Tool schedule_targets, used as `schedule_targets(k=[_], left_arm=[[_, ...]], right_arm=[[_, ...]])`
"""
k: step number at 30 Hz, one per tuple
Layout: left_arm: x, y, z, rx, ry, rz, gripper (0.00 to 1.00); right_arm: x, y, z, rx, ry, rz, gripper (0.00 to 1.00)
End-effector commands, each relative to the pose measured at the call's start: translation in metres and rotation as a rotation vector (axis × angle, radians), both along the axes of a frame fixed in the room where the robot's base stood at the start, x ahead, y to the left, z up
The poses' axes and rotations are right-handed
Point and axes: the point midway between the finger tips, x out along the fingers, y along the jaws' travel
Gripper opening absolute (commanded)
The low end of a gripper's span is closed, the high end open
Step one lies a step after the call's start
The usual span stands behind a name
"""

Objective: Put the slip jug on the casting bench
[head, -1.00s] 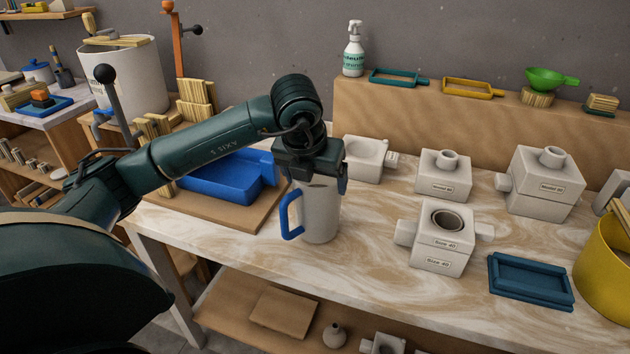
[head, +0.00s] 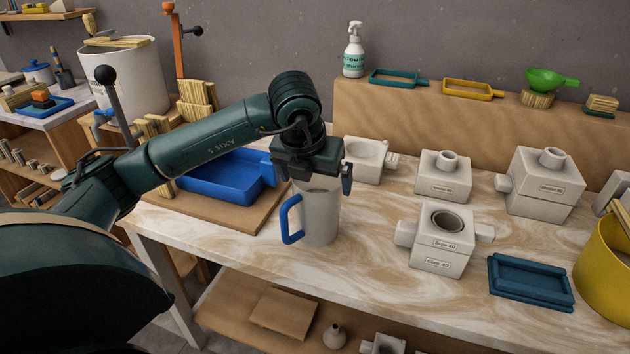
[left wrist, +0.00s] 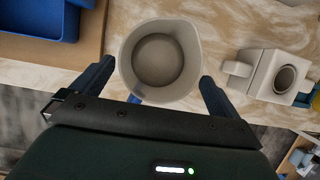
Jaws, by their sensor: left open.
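The slip jug (head: 320,215), pale grey with a blue handle (head: 291,219), stands upright on the marbled top of the casting bench (head: 370,255). My left gripper (head: 316,186) is directly above it, pointing down, open. In the left wrist view the jug's round mouth (left wrist: 160,60) lies between and just beyond the two spread fingers (left wrist: 152,82), with grey slip or a grey bottom inside. I see no finger pressed on the jug. My right gripper is not in view.
Plaster moulds (head: 440,238) stand right of the jug, with a dark blue tray (head: 530,281) and a yellow bucket (head: 606,265) farther right. A blue tub (head: 222,182) on a wooden board is at left. The bench is clear in front of the jug.

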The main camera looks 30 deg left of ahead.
Motion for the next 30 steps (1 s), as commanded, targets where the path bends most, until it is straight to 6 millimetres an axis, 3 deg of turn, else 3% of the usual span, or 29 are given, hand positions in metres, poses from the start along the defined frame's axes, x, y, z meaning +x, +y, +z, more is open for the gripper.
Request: schedule_targets(k=[9, 13, 18, 30], left_arm=[[-0.024, -0.006, 0.064, 0.001, -0.005, -0.001, 1.0], [-0.032, -0.008, 0.083, 0.0, -0.003, -0.001, 1.0], [-0.038, -0.009, 0.095, 0.0, -0.001, 0.0, 1.0], [-0.039, -0.009, 0.096, 0.001, 0.001, 0.0, 1.0]], right_arm=[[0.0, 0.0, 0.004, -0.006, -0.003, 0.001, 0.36], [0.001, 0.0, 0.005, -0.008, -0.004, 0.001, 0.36], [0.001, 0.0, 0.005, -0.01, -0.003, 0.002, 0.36], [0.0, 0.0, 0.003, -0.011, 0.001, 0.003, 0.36]])
